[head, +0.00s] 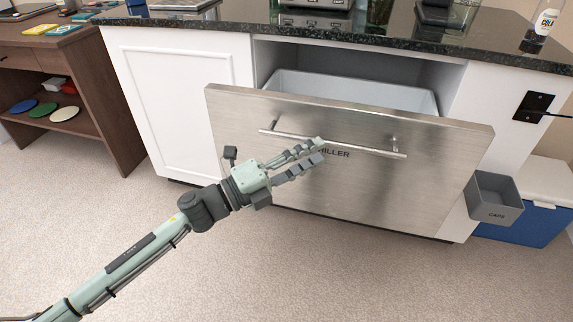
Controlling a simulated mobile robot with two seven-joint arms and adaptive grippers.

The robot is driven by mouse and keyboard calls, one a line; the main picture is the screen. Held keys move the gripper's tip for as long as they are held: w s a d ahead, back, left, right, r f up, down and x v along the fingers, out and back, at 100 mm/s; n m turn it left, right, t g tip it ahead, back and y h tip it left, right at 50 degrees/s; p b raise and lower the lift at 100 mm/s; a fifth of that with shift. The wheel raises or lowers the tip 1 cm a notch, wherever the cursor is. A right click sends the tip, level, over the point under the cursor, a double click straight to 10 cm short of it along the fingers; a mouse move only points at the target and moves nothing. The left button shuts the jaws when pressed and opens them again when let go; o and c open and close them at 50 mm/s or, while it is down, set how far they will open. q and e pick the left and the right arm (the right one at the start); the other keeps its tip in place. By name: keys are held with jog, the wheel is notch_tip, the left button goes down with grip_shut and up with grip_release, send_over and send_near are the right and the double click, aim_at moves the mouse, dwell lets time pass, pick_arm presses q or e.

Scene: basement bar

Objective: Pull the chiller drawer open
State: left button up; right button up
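The chiller drawer (440,165) has a brushed steel front with a long bar handle (375,151) across its upper part. It stands pulled out of the white cabinet, and its grey inner bin (350,92) shows behind the front. My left gripper (322,149) is in front of the drawer, its fingers pointing right and partly covering the handle and the label. Its two fingers are apart with a narrow gap, and I see no handle between them. Whether the upper fingertip touches the handle is unclear. My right gripper is out of view.
A dark stone counter (240,27) runs above the drawer, with a cola bottle (543,25) at right. A grey caps bin (494,198) and a blue cooler (530,225) are at the drawer's right. A brown shelf (105,100) stands left. The carpet in front is clear.

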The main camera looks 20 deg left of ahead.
pick_arm(q)
jog(key=v, duration=0.7)
jog(key=w+a+f+n+t+y, duration=0.35)
jog(key=a+f+n+y, duration=0.45)
jog(key=n, duration=0.4)
jog(key=s+a+f+n+g+y, duration=0.35)
jog(key=a+f+n+y, duration=0.3)
jog(key=f, duration=0.35)
jog(key=s+d+f+n+g+y, duration=0.1)
jog(key=s+d+f+n+g, duration=0.1)
jog(key=s+f+n+g, duration=0.7)
jog(key=s+f+g, duration=0.1)
jog(key=s+f, duration=0.6)
jog(key=s, duration=0.2)
jog(key=shift+s+g, duration=0.3)
jog(key=shift+g, duration=0.1)
